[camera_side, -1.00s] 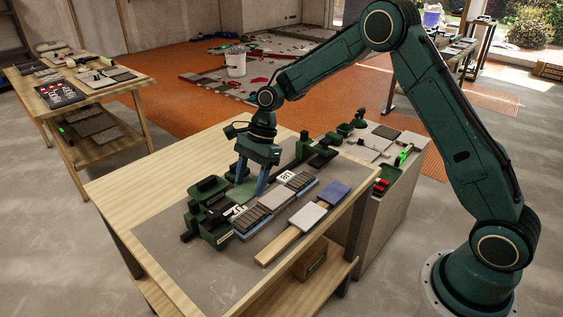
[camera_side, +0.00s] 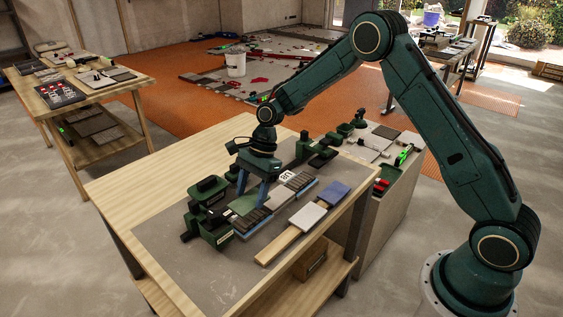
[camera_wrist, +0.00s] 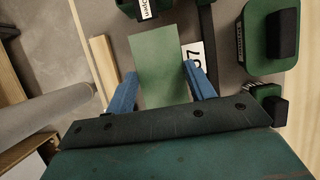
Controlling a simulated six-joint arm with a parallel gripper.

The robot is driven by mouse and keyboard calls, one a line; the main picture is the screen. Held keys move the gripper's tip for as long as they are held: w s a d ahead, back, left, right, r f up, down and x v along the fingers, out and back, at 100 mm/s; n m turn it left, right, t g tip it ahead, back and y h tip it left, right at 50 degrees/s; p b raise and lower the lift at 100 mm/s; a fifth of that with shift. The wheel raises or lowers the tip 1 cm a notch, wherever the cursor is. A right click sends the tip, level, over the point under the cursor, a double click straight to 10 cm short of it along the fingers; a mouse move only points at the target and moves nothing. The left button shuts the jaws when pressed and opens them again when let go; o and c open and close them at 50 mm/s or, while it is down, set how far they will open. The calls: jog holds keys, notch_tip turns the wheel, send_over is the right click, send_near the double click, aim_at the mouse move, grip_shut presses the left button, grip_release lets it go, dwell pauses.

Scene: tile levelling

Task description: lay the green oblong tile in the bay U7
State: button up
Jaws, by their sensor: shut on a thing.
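The green oblong tile (camera_wrist: 160,62) is between the two blue fingers of my gripper (camera_wrist: 160,78) in the wrist view. My gripper is shut on its long sides. In the side view my gripper (camera_side: 252,191) is low over the bench fixture, and the tile (camera_side: 242,205) shows below and left of the fingers. A white label (camera_wrist: 194,60), partly covered by a finger and reading like U7, lies close beside the tile's right edge. The tile covers the floor of the bay, and I cannot tell whether it rests there or hovers just above.
Dark green clamp blocks (camera_side: 207,190) stand left of the tile. A row of dark strips (camera_side: 250,222) lies in front, and a label (camera_side: 286,177) sits to the right. The bench's left part is clear.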

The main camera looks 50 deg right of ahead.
aim_at(254, 197)
jog(key=shift+f, duration=2)
jog(key=shift+f, duration=0.6)
dwell(0.6)
jog(key=o, duration=1.2)
jog(key=shift+c, duration=0.2)
jog(key=shift+r, duration=0.1)
jog(key=shift+r, duration=3.9)
jog(key=shift+r, duration=0.1)
